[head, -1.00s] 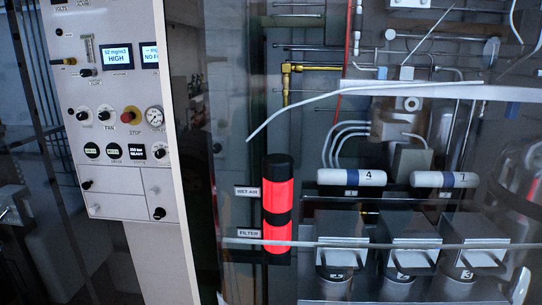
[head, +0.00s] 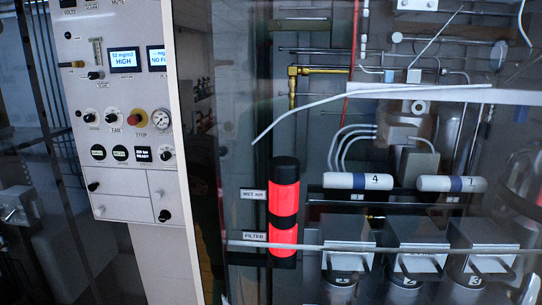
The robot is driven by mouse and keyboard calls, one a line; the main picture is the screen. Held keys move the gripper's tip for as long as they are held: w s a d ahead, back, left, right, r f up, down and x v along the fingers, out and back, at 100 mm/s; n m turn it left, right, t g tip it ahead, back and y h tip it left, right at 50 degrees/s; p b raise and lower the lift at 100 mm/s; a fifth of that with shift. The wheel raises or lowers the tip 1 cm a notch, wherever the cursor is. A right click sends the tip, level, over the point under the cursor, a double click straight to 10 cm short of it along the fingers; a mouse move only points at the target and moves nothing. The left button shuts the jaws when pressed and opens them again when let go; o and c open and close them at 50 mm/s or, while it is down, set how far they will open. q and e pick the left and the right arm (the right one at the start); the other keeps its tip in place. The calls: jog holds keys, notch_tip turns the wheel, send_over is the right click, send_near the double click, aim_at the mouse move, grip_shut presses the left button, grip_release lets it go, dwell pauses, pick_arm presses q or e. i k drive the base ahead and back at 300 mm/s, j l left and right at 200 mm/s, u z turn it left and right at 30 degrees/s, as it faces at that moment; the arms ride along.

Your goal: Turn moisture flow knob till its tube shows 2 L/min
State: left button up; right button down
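The control panel (head: 127,185) stands upright at the left of the head view. A narrow clear flow tube (head: 98,50) is near its top left, and a dark knob (head: 95,75) sits just below it. The tube's level is too small to read. A moisture screen (head: 124,58) right of the tube reads about 52 mg/m3 and HIGH. A second screen (head: 156,58), partly cut by the panel edge, seems to read NO FLOW. Neither gripper can be made out in the view.
A brass-coloured lever (head: 72,64) sticks out left of the tube. Right, behind a clear pane, stands a red-lit filter column (head: 285,206).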

aim_at(93, 76)
jog(key=j+u, duration=0.1)
jog(key=j, duration=0.45)
jog(key=i+j+u, duration=0.1)
jog(key=j, duration=0.4)
jog(key=i+j, duration=0.1)
jog(key=j, duration=0.4)
jog(key=i+j+u, duration=0.15)
jog(key=j, duration=0.4)
